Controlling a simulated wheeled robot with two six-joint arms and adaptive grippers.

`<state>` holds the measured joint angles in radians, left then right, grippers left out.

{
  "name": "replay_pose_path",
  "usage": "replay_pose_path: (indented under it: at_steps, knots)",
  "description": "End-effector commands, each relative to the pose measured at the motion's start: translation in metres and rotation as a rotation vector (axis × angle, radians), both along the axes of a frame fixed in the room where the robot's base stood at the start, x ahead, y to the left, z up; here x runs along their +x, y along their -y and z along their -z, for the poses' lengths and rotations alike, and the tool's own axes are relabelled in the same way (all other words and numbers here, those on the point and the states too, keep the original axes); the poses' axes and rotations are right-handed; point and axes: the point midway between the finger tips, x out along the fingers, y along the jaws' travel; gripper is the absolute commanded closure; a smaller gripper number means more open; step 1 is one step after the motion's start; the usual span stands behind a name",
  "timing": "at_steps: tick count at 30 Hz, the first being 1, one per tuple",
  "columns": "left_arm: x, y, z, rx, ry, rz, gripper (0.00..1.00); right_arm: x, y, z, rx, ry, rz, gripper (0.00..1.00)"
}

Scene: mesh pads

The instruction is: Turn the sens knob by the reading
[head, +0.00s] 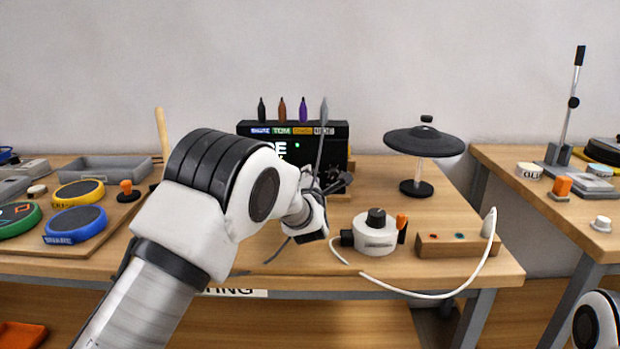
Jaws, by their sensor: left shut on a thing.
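A white round unit (376,236) with a black knob (376,217) on top stands right of centre on the bench. I cannot read any marking on the knob. A black module (342,130) with coloured labels and a lit screen stands at the back; my left arm and gripper hide much of the screen, and only "DE" and a green dot show. My left gripper (338,184) is in front of the module, up and left of the knob and apart from it. It appears shut on a thin grey stick (321,143) that points upward. My right gripper is out of view.
A black cymbal (424,142) stands at the back right. A wooden block (458,245) and white cable (425,296) lie right of the knob unit. Yellow (78,192) and blue (75,224) pads lie at left. A gap separates the right-hand table (500,170).

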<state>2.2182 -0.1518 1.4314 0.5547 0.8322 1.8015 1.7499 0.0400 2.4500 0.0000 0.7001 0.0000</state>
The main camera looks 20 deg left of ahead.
Motion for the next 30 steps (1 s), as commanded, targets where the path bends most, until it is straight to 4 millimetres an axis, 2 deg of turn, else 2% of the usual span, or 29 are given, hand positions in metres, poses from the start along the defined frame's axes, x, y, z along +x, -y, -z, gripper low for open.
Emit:
replay_pose_path:
  at_steps: [30]
  knots:
    - [0.000,0.001,-0.001,0.913,-0.263,0.003,1.00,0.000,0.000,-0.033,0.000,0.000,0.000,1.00]
